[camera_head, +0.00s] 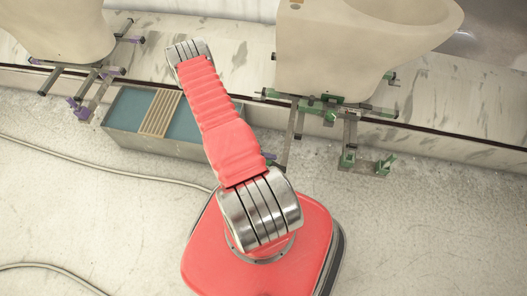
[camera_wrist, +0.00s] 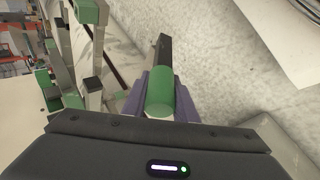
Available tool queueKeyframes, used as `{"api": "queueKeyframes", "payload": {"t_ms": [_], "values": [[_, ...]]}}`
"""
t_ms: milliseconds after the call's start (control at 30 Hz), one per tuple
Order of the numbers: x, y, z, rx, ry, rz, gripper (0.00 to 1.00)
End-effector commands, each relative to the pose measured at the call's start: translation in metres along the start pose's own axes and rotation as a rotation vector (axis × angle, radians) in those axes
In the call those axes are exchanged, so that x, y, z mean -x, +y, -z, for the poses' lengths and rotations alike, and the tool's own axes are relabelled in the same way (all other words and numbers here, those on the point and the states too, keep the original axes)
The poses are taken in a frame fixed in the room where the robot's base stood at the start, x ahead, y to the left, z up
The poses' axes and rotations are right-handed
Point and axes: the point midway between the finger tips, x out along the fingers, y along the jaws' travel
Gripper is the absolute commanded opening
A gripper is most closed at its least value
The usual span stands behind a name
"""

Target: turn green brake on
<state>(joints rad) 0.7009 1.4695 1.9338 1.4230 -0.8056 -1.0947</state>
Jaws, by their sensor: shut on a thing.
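In the wrist view, my gripper (camera_wrist: 160,84) has its purple fingers closed on both sides of a green cylindrical grip (camera_wrist: 160,100). A dark bar (camera_wrist: 163,52) runs on from the grip, away from me. I take this as the green brake handle; whether it is on or off I cannot tell. In the head view, a metal stand with green fittings (camera_head: 348,160) sits under the large beige vessel on the right. My red arm covers most of my gripper there.
A second beige vessel (camera_head: 62,28) stands at left on a stand with purple fittings (camera_head: 82,112). A blue-filled trough with a slatted board (camera_head: 160,112) lies between the stands. Cables (camera_head: 95,172) cross the pale floor at left. The floor at lower right is clear.

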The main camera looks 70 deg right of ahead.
Motion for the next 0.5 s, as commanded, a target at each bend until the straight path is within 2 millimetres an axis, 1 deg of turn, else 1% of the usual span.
{"api": "queueKeyframes", "payload": {"t_ms": [33,500], "values": [[-0.001,-0.0026,0.0032,0.001,0.002,-0.009,0.0],[-0.0009,-0.0075,0.0045,0.031,0.005,-0.047,0.0]]}}
